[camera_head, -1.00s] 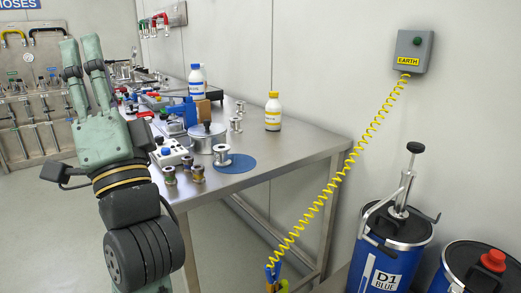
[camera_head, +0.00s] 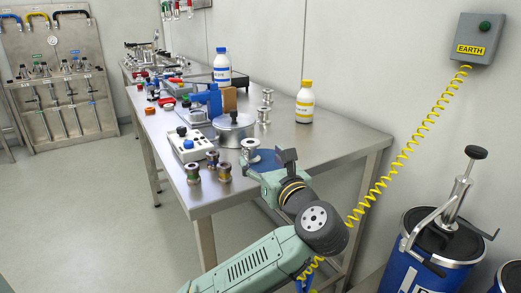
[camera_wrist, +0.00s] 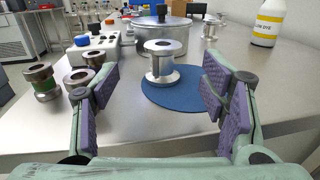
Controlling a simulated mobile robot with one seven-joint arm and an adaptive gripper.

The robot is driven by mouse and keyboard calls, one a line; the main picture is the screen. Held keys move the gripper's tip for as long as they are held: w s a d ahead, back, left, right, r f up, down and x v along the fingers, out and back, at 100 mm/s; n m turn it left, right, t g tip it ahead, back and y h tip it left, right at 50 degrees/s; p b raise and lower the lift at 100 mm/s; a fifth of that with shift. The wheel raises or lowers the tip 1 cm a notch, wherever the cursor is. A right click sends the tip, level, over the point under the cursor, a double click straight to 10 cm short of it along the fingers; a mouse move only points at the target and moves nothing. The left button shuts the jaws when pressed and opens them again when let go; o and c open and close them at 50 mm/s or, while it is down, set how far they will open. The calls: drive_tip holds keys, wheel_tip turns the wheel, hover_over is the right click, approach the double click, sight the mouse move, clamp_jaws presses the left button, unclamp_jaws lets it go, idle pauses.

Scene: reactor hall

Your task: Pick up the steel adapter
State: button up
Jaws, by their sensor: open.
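A shiny steel adapter (camera_head: 250,150), spool-shaped with wide flanges, stands upright on a round blue mat (camera_wrist: 183,97) near the table's front edge. It also shows in the wrist view (camera_wrist: 162,64), ahead of my gripper and between the lines of its two fingers. My gripper (camera_wrist: 158,88) is open and empty, with purple-grey pads on both sides, low over the tabletop. The adapter is apart from both fingers. In the head view my gripper (camera_head: 272,168) is at the table's front edge, just right of the adapter, and my wrist hides part of the mat.
Several banded adapters (camera_wrist: 40,83) stand left of the mat, close to my left finger. A lidded steel pot (camera_head: 233,130) stands behind, with a control box (camera_head: 191,145) beside it. Two more steel adapters (camera_head: 265,106) and a yellow-labelled bottle (camera_head: 305,102) stand farther back.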

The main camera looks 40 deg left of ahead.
sight(254, 148)
drive_tip(key=x, duration=0.3)
drive_tip(key=shift+w+a+p, duration=0.15)
drive_tip(key=shift+a+p, duration=0.15)
drive_tip(key=shift+a, duration=0.05)
drive_tip(key=p+x, duration=0.2)
drive_tip(key=x, duration=0.3)
drive_tip(key=shift+w+a, duration=0.15)
drive_tip(key=shift+w, duration=0.25)
drive_tip(key=c, duration=1.4)
